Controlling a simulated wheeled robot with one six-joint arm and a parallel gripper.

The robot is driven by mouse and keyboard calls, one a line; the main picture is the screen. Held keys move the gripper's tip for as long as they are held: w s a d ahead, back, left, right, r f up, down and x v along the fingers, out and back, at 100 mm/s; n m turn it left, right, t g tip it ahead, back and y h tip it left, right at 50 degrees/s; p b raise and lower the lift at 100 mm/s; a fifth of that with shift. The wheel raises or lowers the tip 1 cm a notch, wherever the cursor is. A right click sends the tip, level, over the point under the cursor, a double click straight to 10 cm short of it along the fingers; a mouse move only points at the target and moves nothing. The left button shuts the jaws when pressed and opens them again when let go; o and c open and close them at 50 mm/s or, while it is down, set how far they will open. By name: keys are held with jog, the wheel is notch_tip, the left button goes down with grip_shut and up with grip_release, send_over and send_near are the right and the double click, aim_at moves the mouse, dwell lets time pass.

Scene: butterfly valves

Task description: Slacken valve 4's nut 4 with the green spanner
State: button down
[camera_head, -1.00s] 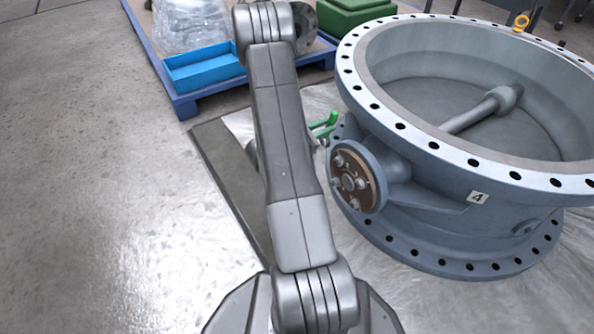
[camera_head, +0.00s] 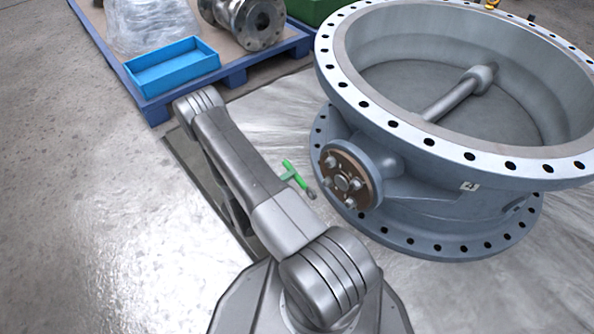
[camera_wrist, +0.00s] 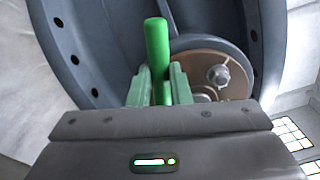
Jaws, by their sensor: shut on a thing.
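Valve 4 (camera_head: 425,190) is the big blue-grey ring body with a "4" label (camera_head: 469,186), right in the head view. Its side flange (camera_head: 348,176) has a brown face with several bolts and nuts; one nut (camera_wrist: 219,75) shows in the wrist view. I cannot tell which is nut 4. My gripper (camera_wrist: 158,78) is shut on the green spanner, whose bright green bar (camera_wrist: 157,45) stands up between the pale green fingers. In the head view the green spanner (camera_head: 294,173) is left of the flange, apart from it in the picture, with a grey end near it. My arm partly hides the gripper there.
A blue pallet (camera_head: 157,108) at the upper left bears a blue tray (camera_head: 172,68), a wrapped bundle (camera_head: 150,25) and a metal flanged part (camera_head: 250,22). The floor at the left is clear. The valve's wide lower rim (camera_head: 455,243) juts out below the flange.

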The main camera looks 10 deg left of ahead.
jog(key=x, duration=0.4)
jog(key=shift+d+f+p, duration=0.2)
jog(key=shift+f+p, duration=0.1)
jog(key=shift+w+d, duration=0.15)
jog(key=shift+w, duration=0.15)
dwell(0.8)
jog(key=shift+w+d+b, duration=0.35)
jog(key=shift+w+b, duration=0.05)
jog(key=shift+w, duration=0.05)
jog(key=shift+w+d, duration=0.15)
jog(key=shift+w, duration=0.05)
jog(key=shift+w+d, duration=0.2)
jog(key=shift+w, duration=0.05)
dwell(0.3)
jog(key=shift+n+b, duration=0.3)
jog(key=shift+b, duration=0.15)
dwell(0.4)
